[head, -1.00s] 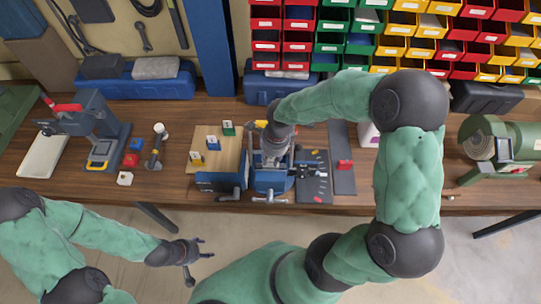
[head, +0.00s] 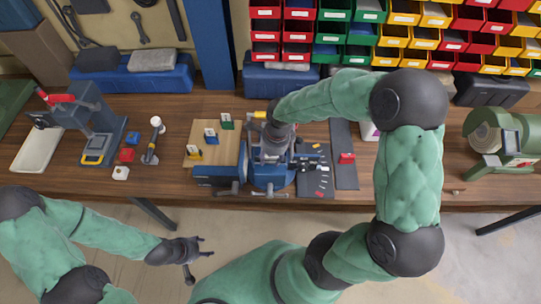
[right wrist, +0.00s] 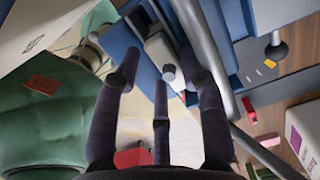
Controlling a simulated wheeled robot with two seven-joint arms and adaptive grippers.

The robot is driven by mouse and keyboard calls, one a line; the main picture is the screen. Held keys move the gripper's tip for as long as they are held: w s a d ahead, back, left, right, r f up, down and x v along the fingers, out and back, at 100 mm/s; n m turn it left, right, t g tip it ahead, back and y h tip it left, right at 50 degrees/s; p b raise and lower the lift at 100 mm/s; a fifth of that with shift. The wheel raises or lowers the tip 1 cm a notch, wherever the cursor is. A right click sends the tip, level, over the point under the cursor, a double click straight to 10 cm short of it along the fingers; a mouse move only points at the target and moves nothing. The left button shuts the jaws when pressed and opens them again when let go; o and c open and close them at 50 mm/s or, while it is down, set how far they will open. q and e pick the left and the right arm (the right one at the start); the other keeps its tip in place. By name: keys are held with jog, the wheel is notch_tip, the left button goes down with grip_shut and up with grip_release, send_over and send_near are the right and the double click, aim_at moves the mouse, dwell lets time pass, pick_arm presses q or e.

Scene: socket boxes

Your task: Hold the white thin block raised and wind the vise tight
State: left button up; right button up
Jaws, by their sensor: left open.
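The blue vise (head: 268,178) stands at the bench's front edge, with a handle bar at its front. My right gripper (head: 270,158) is over the vise, its fingertips mostly hidden in the head view. In the right wrist view its three dark fingers (right wrist: 160,82) are spread, with nothing clearly gripped. A pale block (right wrist: 158,48), possibly the white thin block, sits beyond the fingertips beside blue vise parts; a short grey cylinder (right wrist: 168,72) is near it. I cannot tell whether the block is raised or clamped. My left gripper (head: 205,247) is open and empty, in front of the bench.
A wooden board (head: 227,143) with several labelled blocks is left of the vise. A dark tray (head: 316,178) with small parts lies right of it. A press (head: 88,125) stands at left, a green grinder (head: 498,140) at right. Colored bins (head: 400,40) hang behind.

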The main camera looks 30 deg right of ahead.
jog(key=shift+w+d+r, duration=0.1)
jog(key=shift+w+r, duration=0.15)
jog(key=shift+w, duration=0.05)
jog(key=shift+d+r, duration=0.1)
jog(key=shift+r, duration=0.15)
notch_tip(320, 180, up, 11)
jog(key=s, duration=0.1)
jog(key=shift+s+d, duration=0.15)
jog(key=shift+d, duration=0.25)
jog(key=shift+f, duration=0.1)
